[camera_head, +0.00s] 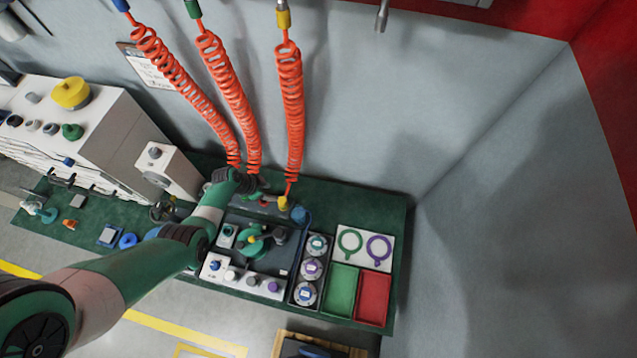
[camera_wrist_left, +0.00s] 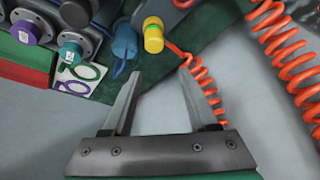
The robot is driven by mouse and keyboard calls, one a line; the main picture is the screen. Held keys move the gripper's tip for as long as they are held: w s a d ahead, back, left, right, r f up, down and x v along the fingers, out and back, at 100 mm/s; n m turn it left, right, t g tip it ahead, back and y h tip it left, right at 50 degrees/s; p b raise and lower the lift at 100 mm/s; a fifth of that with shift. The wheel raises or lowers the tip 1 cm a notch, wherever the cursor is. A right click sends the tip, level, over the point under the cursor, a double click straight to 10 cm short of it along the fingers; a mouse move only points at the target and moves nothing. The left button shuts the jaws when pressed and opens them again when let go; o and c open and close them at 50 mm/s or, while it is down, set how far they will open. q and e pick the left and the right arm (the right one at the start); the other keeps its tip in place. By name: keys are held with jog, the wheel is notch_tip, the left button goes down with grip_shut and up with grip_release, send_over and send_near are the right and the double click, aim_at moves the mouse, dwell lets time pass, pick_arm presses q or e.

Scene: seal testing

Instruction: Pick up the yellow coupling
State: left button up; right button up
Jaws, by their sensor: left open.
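The yellow coupling (camera_head: 283,203) hangs at the lower end of the rightmost orange coiled hose in the head view, near the back of the bench. In the left wrist view the yellow coupling (camera_wrist_left: 153,36) lies just beyond the fingertips, roughly in line with the gap between them. My left gripper (camera_wrist_left: 160,74) is open, with nothing between its fingers. In the head view my left gripper (camera_head: 272,193) is close beside the coupling, and its fingers are too small to make out clearly. My right gripper is in neither view.
A blue cylindrical part (camera_wrist_left: 123,42) is right beside the coupling. Orange coiled hoses (camera_head: 290,100) hang close by. A dark tray (camera_head: 285,262), round gauge-like parts (camera_head: 311,268), and green (camera_head: 341,289) and red (camera_head: 373,297) bins occupy the bench. The grey wall (camera_head: 380,120) is behind.

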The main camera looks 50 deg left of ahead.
aim_at(281, 200)
pick_arm(q)
jog(key=f+b, duration=0.6)
jog(key=f, duration=0.1)
jog(key=shift+w+d+b, duration=0.35)
jog(key=shift+d+b, duration=0.05)
jog(key=shift+w+f, duration=0.1)
jog(key=shift+w, duration=0.15)
jog(key=b+x, duration=0.5)
jog(key=b, duration=0.1)
jog(key=shift+f, duration=0.1)
jog(key=shift+w, duration=0.1)
grip_shut()
